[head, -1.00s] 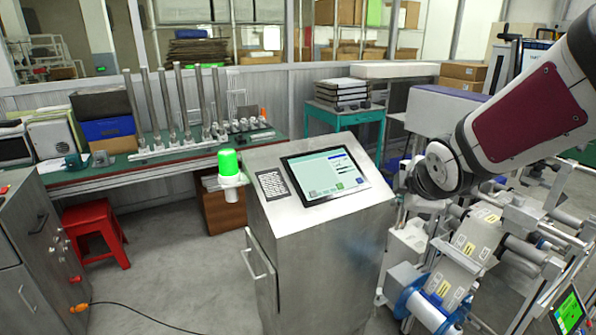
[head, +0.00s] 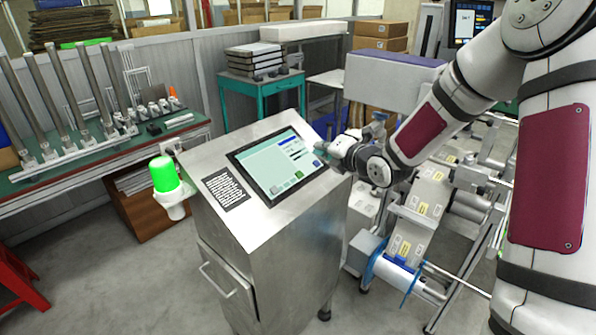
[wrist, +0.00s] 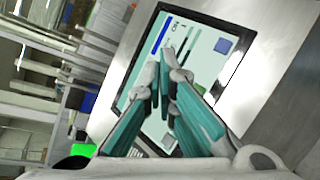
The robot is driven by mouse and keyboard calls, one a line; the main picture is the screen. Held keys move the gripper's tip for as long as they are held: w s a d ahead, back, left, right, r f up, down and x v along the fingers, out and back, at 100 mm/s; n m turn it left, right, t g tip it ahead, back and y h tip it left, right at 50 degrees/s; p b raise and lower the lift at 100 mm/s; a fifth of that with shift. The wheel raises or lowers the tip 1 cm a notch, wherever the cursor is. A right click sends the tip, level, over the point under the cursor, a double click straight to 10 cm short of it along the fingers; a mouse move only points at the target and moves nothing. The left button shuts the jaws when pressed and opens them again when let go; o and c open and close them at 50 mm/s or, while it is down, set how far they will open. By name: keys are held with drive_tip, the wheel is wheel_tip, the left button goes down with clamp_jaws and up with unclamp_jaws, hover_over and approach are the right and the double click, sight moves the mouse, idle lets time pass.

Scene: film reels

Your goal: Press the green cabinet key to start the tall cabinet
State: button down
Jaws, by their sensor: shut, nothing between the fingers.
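The green key (head: 298,175) is a small square near the lower edge of the touch screen (head: 262,170). The screen is set in the sloping top of a steel cabinet (head: 290,250). A blue key (head: 316,163) lies to the right of the green one. My gripper (head: 328,148) is at the screen's right side, up and right of the green key. In the wrist view, its teal fingers (wrist: 165,62) are shut and empty over the screen. They partly cover it, and a green patch (wrist: 168,141) shows beside them. I cannot tell whether the fingertips touch the screen.
A green lamp (head: 165,174) sticks out from the cabinet's left side. A black text label (head: 224,191) is left of the screen. A roll-fed machine (head: 420,215) stands close on the right, beneath my arm. A bench with metal posts (head: 100,155) is behind left.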

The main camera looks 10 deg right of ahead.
sight(299, 175)
drive_tip(key=shift+f, duration=0.1)
drive_tip(key=w+f+b, duration=0.1)
drive_tip(key=f, duration=0.1)
drive_tip(key=w+a+f+b, duration=0.1)
drive_tip(key=f+b, duration=0.1)
drive_tip(key=w+a+f+b, duration=0.1)
drive_tip(key=f, duration=0.1)
drive_tip(key=shift+w+a+f+b, duration=0.1)
drive_tip(key=shift+a+f+b, duration=0.05)
drive_tip(key=shift+f+b, duration=0.25)
drive_tip(key=shift+w+a+f+b, duration=0.15)
drive_tip(key=shift+f+b, duration=0.2)
drive_tip(key=shift+b, duration=0.05)
drive_tip(key=shift+f, duration=0.15)
idle(1.2)
drive_tip(key=shift+w+a+f+b, duration=0.1)
drive_tip(key=shift+w+f+b, duration=0.1)
drive_tip(key=shift+b, duration=0.4)
drive_tip(key=shift+w+a+f+b, duration=0.15)
drive_tip(key=shift+f+b, duration=0.25)
drive_tip(key=shift+b, duration=0.1)
idle(0.7)
drive_tip(key=shift+r, duration=0.1)
drive_tip(key=shift+s+d+r+p, duration=0.25)
drive_tip(key=shift+s+r+p, duration=0.15)
drive_tip(key=shift+r, duration=0.25)
drive_tip(key=shift+r, duration=0.15)
